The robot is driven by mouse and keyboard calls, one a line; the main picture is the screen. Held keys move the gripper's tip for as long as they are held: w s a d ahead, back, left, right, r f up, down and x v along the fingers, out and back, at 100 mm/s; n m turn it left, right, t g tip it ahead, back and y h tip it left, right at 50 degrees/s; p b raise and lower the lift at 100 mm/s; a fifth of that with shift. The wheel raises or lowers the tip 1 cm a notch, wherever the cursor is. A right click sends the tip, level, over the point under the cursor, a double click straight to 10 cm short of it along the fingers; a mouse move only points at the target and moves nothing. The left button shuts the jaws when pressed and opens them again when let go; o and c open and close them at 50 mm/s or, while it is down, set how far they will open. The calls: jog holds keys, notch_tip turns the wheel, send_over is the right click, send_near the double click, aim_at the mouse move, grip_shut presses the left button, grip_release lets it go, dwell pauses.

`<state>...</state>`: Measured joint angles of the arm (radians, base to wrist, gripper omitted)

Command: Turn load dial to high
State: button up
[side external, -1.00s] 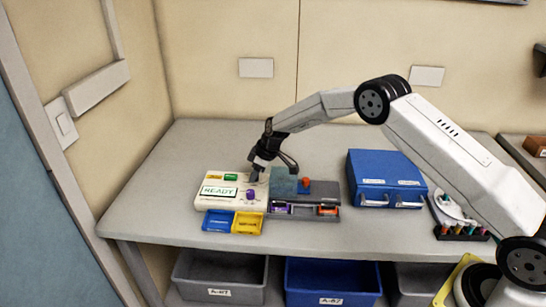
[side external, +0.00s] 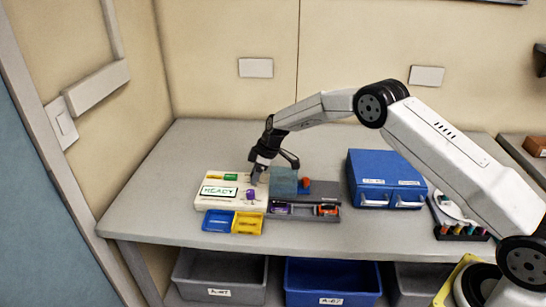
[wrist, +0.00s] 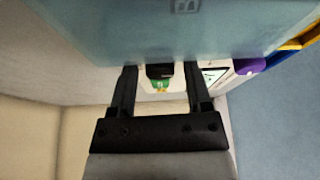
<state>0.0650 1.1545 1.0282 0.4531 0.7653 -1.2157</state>
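A white pump console (side external: 209,204) with a green READY display (side external: 219,192) sits at the left of the table. A purple knob (side external: 251,195) is on its right part; it also shows in the wrist view (wrist: 250,66). No readable label shows which control is the load dial. My gripper (side external: 256,182) points down at the console's back right, behind the purple knob. In the wrist view my gripper's fingers (wrist: 159,72) are apart, with a small black part (wrist: 160,71) visible between them. I cannot tell whether they touch it.
A teal block (side external: 284,181) stands right of the gripper and fills the top of the wrist view. Blue (side external: 217,221) and yellow (side external: 247,223) trays are in front. A blue case (side external: 385,172) stands farther right.

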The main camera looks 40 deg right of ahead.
jog(key=shift+r, duration=0.1)
dwell(0.3)
jog(key=v, duration=0.7)
jog(key=shift+s+d+r, duration=0.15)
jog(key=shift+r, duration=0.1)
dwell(0.4)
